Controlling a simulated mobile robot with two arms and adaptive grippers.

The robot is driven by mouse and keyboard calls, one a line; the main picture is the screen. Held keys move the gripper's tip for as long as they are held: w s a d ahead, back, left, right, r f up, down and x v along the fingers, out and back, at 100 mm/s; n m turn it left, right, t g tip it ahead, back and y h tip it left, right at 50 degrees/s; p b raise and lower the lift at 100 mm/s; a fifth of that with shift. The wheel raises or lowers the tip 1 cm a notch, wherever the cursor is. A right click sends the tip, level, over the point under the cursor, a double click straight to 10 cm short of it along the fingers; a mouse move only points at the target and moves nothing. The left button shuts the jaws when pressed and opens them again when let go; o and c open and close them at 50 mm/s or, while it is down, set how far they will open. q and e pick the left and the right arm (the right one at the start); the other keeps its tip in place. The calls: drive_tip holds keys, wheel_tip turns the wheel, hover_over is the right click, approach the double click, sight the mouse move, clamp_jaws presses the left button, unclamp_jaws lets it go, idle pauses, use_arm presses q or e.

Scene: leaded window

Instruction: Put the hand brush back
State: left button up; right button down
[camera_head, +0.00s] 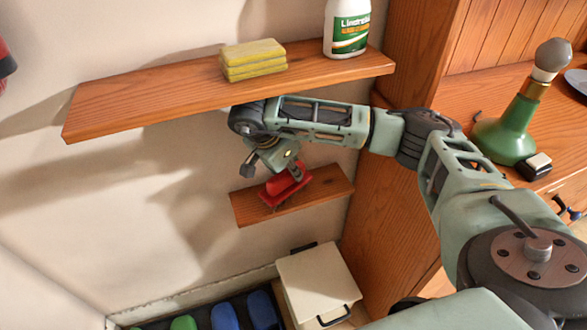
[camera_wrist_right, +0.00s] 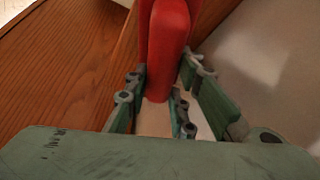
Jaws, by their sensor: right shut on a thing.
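The red hand brush (camera_head: 286,186) is at the small lower wooden shelf (camera_head: 320,194) in the head view. My right gripper (camera_head: 290,172) reaches down to it from above and is shut on it. In the right wrist view the red brush handle (camera_wrist_right: 168,45) stands between the green fingers of my right gripper (camera_wrist_right: 165,95). The brush's underside is hidden, so I cannot tell whether it rests fully on the shelf. My left gripper does not show in either view.
A longer upper shelf (camera_head: 150,98) holds yellow sponges (camera_head: 253,60) and a white bottle (camera_head: 347,28). A cabinet with a green bottle lamp (camera_head: 507,135) stands at the right. Below are a cream box (camera_head: 318,282) and blue and green items (camera_head: 226,314).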

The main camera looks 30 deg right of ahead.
drive_tip(key=shift+f, duration=0.15)
drive_tip(key=c, duration=1.9)
unclamp_jaws()
drive_tip(key=o, duration=0.4)
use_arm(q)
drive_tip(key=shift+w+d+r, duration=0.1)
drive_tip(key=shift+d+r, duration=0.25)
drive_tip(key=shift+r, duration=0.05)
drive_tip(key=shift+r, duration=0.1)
use_arm(e)
drive_tip(key=shift+s+a+r, duration=0.2)
drive_tip(key=shift+a+r, duration=0.5)
drive_tip(key=shift+a, duration=0.35)
drive_tip(key=a, duration=0.3)
drive_tip(key=s+a, duration=0.1)
drive_tip(key=a, duration=0.2)
drive_tip(key=s+a, duration=0.1)
drive_tip(key=a, duration=0.3)
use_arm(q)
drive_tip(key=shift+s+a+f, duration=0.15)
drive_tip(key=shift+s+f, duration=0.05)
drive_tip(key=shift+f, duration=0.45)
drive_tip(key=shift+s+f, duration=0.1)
